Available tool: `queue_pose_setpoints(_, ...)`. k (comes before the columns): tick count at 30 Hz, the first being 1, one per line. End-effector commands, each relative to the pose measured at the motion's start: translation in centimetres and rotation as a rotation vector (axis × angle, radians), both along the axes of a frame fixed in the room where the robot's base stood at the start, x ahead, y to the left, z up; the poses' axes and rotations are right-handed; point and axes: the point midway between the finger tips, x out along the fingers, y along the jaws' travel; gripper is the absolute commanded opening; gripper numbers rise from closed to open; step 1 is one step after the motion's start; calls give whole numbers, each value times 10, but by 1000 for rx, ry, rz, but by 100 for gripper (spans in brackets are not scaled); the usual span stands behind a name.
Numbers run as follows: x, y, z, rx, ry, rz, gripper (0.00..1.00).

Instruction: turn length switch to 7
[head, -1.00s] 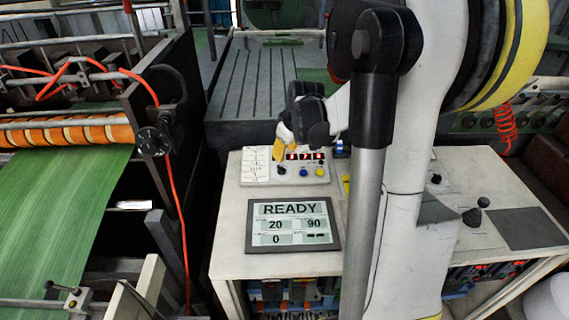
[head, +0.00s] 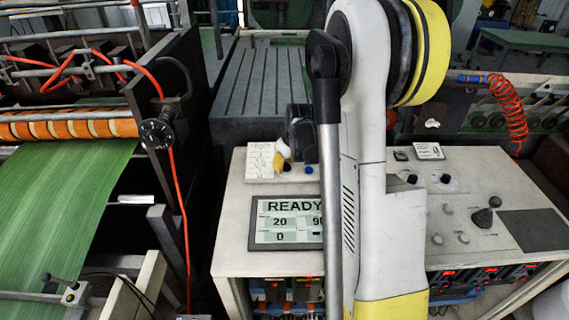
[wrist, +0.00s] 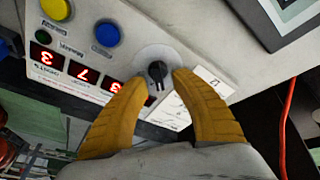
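A black rotary knob (wrist: 157,72) on a pale round plate shows in the wrist view, on the white control panel (wrist: 205,50). I cannot read a label that names it as the length switch. My gripper (wrist: 159,80) is open, its two orange fingers apart on either side of the knob; I cannot tell if they touch it. Red digit displays (wrist: 82,75) sit left of the knob and read 3, 7, 3 with another partly hidden by a finger. In the head view my gripper (head: 281,164) is over the small panel box (head: 258,163), hiding the knob.
A blue button (wrist: 107,34) and a yellow button (wrist: 56,9) are beside the displays. A screen (head: 285,222) reads READY, 20 and 0, partly covered by my arm. Other knobs and a joystick (head: 483,218) stand on the console's right. An orange hose (head: 172,170) hangs at left.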

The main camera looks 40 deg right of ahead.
Motion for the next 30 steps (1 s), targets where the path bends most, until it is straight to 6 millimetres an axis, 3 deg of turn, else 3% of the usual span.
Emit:
queue_pose_setpoints(1,0,0,0,0,0,0,21)
queue_pose_setpoints(3,0,0,0,0,0,0,0)
queue_pose_setpoints(17,0,0,0,8,-6,-44,0)
queue_pose_setpoints(30,0,-3,-1,66,-51,-363,0)
